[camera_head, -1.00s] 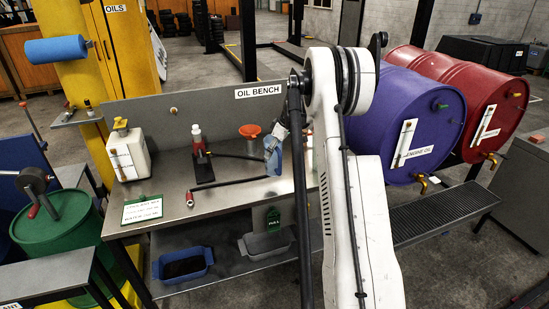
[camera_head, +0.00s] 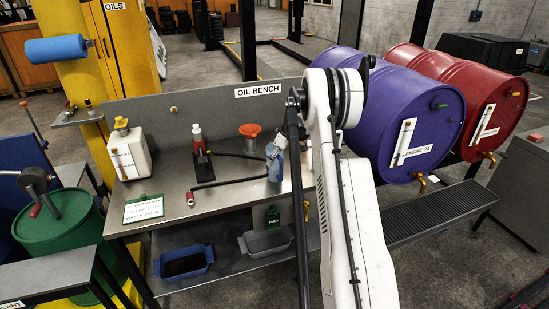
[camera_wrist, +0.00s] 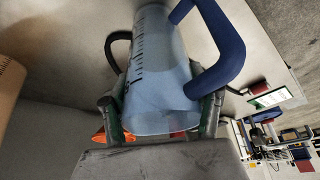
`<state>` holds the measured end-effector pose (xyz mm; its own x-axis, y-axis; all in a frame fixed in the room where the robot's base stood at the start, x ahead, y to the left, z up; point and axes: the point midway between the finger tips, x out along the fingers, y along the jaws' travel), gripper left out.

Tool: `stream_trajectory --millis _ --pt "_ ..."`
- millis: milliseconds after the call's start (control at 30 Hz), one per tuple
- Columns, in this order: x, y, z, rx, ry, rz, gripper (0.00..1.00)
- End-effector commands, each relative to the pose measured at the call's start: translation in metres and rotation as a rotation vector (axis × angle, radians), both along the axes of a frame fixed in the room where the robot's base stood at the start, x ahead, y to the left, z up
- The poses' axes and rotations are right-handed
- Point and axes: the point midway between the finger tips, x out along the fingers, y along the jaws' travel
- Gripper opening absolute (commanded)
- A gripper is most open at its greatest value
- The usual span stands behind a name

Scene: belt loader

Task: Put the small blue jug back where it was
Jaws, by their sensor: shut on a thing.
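The small blue jug (camera_head: 272,163) is at the right part of the oil bench top, in front of the back panel. In the wrist view the jug (camera_wrist: 160,75) is a pale blue see-through cylinder with dark scale marks and a dark blue handle (camera_wrist: 222,45). My gripper (camera_wrist: 165,125) is shut on the jug, with a finger on each side of its body. In the head view my gripper (camera_head: 281,138) is small and partly hidden by my arm. Whether the jug's base touches the bench cannot be told.
A purple drum (camera_head: 405,115) lies to the right. Bare bench surrounds the jug's front.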

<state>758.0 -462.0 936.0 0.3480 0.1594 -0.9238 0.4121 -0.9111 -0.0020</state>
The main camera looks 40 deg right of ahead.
Motion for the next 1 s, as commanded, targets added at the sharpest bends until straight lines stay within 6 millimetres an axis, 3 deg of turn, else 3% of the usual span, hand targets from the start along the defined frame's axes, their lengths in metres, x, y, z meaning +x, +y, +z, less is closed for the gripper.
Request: stream_trajectory --millis 33,67,200,633,1000 --pt "0.000 0.000 -0.002 0.000 0.000 0.000 0.16" --pt "0.000 0.000 -0.002 0.000 0.000 0.000 0.62" --pt "0.000 0.000 -0.001 0.000 0.000 0.000 0.81" --pt "-0.002 -0.001 0.007 0.000 0.000 -0.001 0.82" --pt "-0.027 -0.012 0.071 0.000 0.000 -0.001 0.82"
